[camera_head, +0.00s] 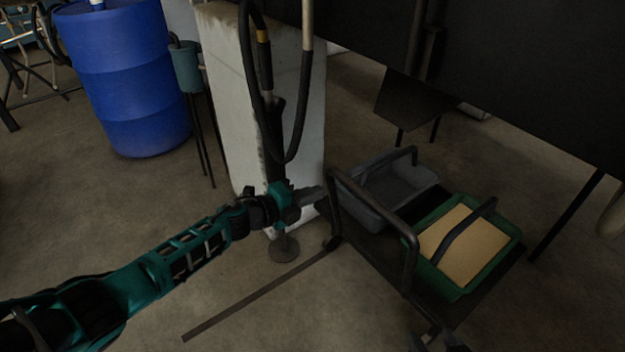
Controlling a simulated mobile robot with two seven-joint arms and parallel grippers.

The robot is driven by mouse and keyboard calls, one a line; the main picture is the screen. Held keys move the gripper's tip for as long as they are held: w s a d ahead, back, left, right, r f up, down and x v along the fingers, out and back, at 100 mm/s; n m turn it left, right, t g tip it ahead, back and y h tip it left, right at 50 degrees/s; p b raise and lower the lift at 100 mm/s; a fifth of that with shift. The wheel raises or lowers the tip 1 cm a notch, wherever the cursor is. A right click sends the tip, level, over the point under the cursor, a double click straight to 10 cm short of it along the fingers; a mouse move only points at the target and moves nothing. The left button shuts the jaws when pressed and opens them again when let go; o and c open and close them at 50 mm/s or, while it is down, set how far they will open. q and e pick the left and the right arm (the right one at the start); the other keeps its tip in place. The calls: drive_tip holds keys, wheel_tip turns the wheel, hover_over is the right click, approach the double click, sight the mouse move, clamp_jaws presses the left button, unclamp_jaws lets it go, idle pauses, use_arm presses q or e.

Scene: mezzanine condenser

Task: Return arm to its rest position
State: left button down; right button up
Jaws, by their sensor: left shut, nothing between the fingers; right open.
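My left arm, teal and black, reaches in from the lower left toward the middle of the head view. Its gripper (312,195) is shut and empty, extended in front of the pale block and close to the left end of the cart. Whether it touches the cart's handle cannot be told from this view. My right gripper is not in view.
A dark cart (405,232) carries a grey bin (372,215) and a green tray (437,284) with a tan board (462,246). A pale upright block (225,110) with hanging black hoses stands behind my gripper. A blue barrel (125,75) stands at upper left.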

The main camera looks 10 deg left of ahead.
use_arm(q)
drive_tip(key=s+a+n+g+y+p, duration=0.2)
drive_tip(key=s+n+y, duration=0.6)
drive_tip(key=s+n, duration=1.8)
drive_tip(key=s+a+r+m+t+p, duration=0.1)
drive_tip(key=s+a+r+m+p, duration=0.1)
drive_tip(key=r+p, duration=0.6)
drive_tip(key=a+p, duration=0.1)
drive_tip(key=p, duration=0.5)
drive_tip(key=shift+s+a+r+y, duration=0.25)
drive_tip(key=shift+s+r+y, duration=0.05)
drive_tip(key=shift+r, duration=0.05)
use_arm(e)
drive_tip(key=s+d+r+h, duration=0.1)
drive_tip(key=d+r, duration=0.2)
drive_tip(key=r, duration=0.8)
drive_tip(key=shift+s+d+r, duration=0.2)
drive_tip(key=shift+d+r, duration=0.15)
drive_tip(key=shift+d, duration=0.05)
